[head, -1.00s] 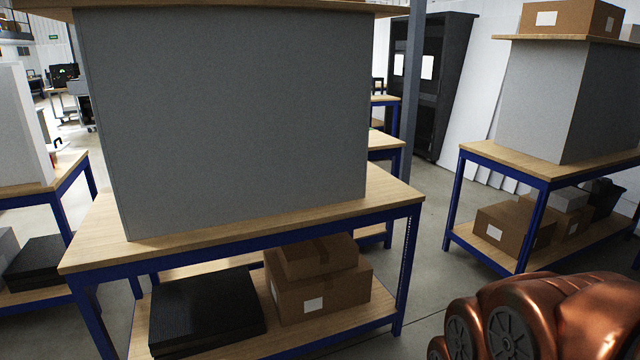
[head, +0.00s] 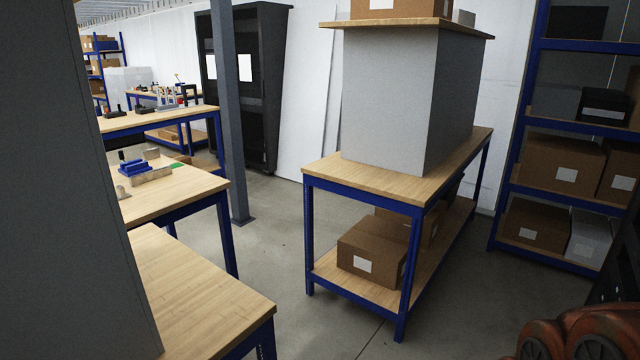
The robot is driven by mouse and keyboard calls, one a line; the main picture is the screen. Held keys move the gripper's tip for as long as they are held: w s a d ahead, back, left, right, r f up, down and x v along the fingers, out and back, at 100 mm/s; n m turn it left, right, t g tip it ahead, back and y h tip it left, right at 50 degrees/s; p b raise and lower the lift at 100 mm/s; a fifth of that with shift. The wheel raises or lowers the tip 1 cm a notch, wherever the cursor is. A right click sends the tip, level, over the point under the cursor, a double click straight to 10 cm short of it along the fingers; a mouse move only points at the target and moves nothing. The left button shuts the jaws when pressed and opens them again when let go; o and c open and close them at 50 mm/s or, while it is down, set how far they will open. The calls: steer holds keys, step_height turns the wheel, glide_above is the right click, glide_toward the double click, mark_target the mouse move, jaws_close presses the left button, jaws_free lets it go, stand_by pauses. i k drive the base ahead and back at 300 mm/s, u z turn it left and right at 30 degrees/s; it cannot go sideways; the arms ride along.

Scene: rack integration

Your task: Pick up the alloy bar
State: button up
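I cannot make out the alloy bar for certain. On a wooden-topped table (head: 180,202) at the left, a blue fixture (head: 133,167) sits with small pale block-like parts (head: 150,177) around it. They are too small to tell whether one is the alloy bar. My gripper is not in view. Only a copper-coloured part of my arm shows at the lower right corner.
A large grey cabinet (head: 75,200) on a near bench (head: 205,300) blocks the left. A blue-framed bench (head: 375,180) with a grey box and cartons stands in the centre. Shelving (head: 560,130) stands right. Concrete floor (head: 265,255) is open between the benches.

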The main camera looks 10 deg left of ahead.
mark_target(151, 153)
steer(key=u, duration=0.05)
steer(key=i, duration=2.05)
steer(key=u, duration=1.05)
steer(key=i, duration=1.65)
steer(key=u, duration=0.4)
steer(key=k, duration=1.65)
steer(key=u, duration=4.65)
